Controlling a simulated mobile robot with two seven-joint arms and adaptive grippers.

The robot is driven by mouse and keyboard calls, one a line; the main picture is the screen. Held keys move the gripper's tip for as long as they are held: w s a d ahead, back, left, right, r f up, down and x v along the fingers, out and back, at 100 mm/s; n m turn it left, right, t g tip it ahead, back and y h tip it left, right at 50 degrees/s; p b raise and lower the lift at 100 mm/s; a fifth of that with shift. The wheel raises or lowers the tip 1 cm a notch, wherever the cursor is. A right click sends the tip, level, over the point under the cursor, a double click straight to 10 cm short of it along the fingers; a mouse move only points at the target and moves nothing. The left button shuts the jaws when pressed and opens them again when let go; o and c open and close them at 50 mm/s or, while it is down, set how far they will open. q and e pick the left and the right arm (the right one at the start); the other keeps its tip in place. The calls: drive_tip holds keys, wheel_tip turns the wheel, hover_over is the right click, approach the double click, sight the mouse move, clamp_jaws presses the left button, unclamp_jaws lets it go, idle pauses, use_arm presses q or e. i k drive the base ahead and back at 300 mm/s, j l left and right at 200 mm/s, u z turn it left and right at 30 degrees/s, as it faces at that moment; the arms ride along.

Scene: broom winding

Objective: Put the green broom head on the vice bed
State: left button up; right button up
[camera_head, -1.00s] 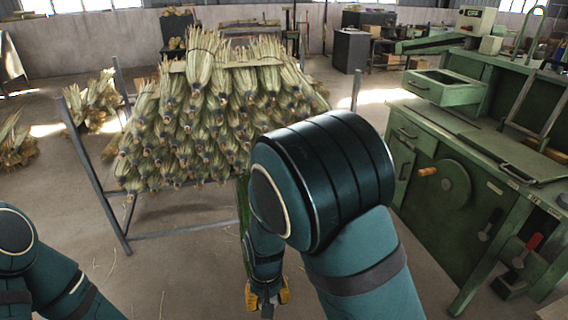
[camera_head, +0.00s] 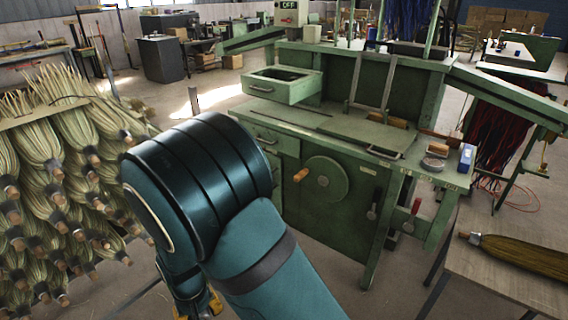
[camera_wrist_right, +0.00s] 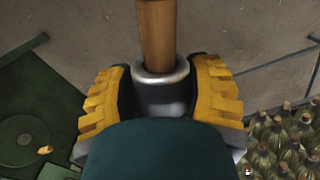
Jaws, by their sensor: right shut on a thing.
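My right gripper (camera_wrist_right: 160,95), with yellow finger pads, is shut around a grey metal collar below a round wooden handle (camera_wrist_right: 157,30), which I take to be the green broom head's. Its bristles are hidden in the right wrist view. In the head view my right arm hides most of the gripper (camera_head: 200,307); only bits of yellow pad show low in the frame. The vice bed (camera_head: 365,132) is the flat top of the green bench, beneath an upright metal frame, right of and beyond my gripper. My left gripper is not in view.
A rack of pale straw broom heads (camera_head: 60,170) stands at the left. The green bench (camera_head: 330,215) has a round wheel, levers and an open drawer (camera_head: 283,86). A table (camera_head: 500,275) at the lower right holds another broom head (camera_head: 530,256). Open floor lies between rack and bench.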

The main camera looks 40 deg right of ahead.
sight(359, 130)
drive_tip(key=i+j+z, duration=0.1)
drive_tip(key=i+z, duration=0.35)
drive_tip(key=i+j+z, duration=0.2)
drive_tip(key=z, duration=0.25)
drive_tip(key=i, duration=0.1)
